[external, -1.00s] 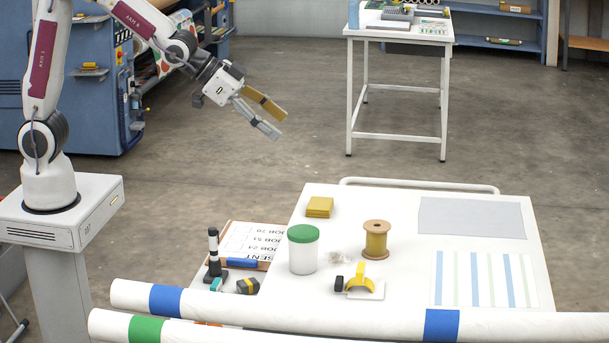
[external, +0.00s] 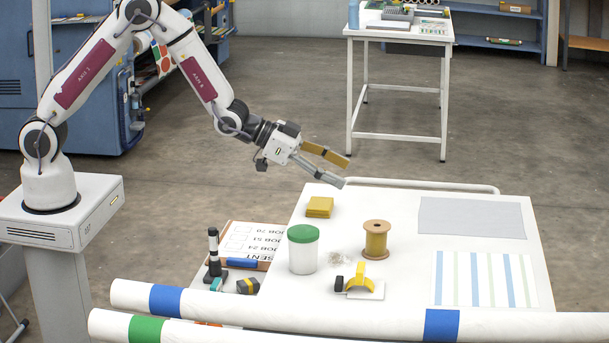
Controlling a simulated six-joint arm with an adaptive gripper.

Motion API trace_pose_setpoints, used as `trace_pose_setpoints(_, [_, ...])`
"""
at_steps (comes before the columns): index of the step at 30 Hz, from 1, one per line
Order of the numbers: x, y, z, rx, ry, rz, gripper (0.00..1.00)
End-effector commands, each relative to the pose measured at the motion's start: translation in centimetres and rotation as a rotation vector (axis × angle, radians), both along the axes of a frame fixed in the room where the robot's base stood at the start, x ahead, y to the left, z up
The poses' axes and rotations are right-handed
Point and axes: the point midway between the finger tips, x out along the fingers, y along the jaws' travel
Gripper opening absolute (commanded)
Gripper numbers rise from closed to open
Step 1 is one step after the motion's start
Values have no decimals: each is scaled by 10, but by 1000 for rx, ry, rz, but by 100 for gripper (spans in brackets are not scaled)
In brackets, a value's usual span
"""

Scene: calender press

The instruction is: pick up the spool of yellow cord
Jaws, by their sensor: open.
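The spool of yellow cord (external: 376,241) stands upright on the white table (external: 400,204), a little right of the table's middle. It has tan flanges at top and bottom with yellow cord wound between them. My gripper (external: 345,170) is open and empty. It is in the air above the table's back left part, up and to the left of the spool and apart from it. One finger looks yellow-brown and the other grey.
A white jar with a green lid (external: 303,249) stands left of the spool. A yellow pad stack (external: 319,207) lies behind the jar. Long white rolls (external: 300,309) cross the front. A grey sheet (external: 470,218) lies at right.

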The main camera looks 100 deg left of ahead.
Motion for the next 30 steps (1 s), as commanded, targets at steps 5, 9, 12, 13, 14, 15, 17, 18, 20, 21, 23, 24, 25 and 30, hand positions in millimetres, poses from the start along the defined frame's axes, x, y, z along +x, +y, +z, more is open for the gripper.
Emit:
trace_pose_setpoints(5, [12, 7, -32, -15, -38, -11, 66])
trace_pose_setpoints(9, [19, 12, -55, -27, -72, -20, 66])
trace_pose_setpoints(12, [23, 15, -72, -36, -97, -27, 66])
trace_pose_setpoints(13, [24, 15, -77, -40, -103, -30, 66])
trace_pose_setpoints(14, [24, 16, -82, -42, -110, -32, 66])
trace_pose_setpoints(15, [25, 16, -88, -47, -119, -35, 66])
trace_pose_setpoints(17, [26, 17, -95, -51, -132, -38, 66])
trace_pose_setpoints(18, [26, 18, -99, -54, -139, -39, 66])
trace_pose_setpoints(20, [26, 19, -105, -58, -148, -40, 66])
trace_pose_setpoints(21, [26, 19, -107, -60, -152, -42, 66])
trace_pose_setpoints(23, [27, 20, -110, -62, -158, -43, 66])
trace_pose_setpoints(24, [27, 20, -111, -63, -161, -44, 66])
trace_pose_setpoints(25, [27, 20, -111, -64, -162, -44, 66])
trace_pose_setpoints(30, [27, 20, -112, -64, -163, -45, 66])
